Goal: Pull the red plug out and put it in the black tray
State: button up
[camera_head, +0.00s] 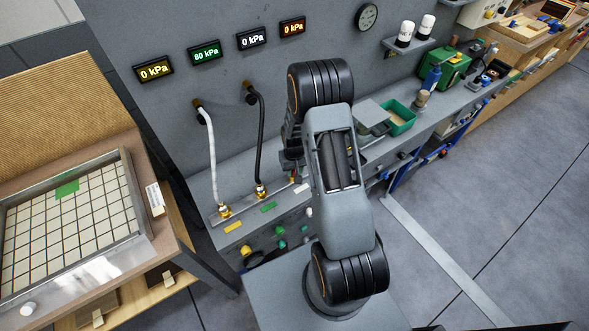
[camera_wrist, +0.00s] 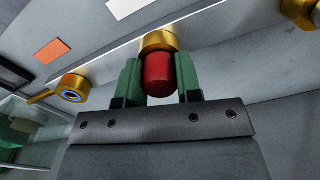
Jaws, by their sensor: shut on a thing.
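The red plug (camera_wrist: 159,74) shows in the wrist view, its rounded end toward me. It sits at a brass fitting (camera_wrist: 158,40) on a pale metal strip, and I see no clear gap between them. My gripper (camera_wrist: 160,80) has its two green fingers on either side of the plug and is shut on it. In the head view my arm hides the plug and most of my gripper. I cannot make out the black tray for sure in either view.
Another brass fitting with a blue ring (camera_wrist: 72,88) is to the left, beside an orange label (camera_wrist: 53,49). In the head view a white hose (camera_head: 211,155) and a black hose (camera_head: 259,135) run down to fittings. A green bin (camera_head: 400,119) stands to the right.

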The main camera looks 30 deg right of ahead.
jog(key=shift+c, duration=0.9)
jog(key=shift+r, duration=0.2)
jog(key=shift+r+p, duration=1.1)
jog(key=shift+r, duration=0.6)
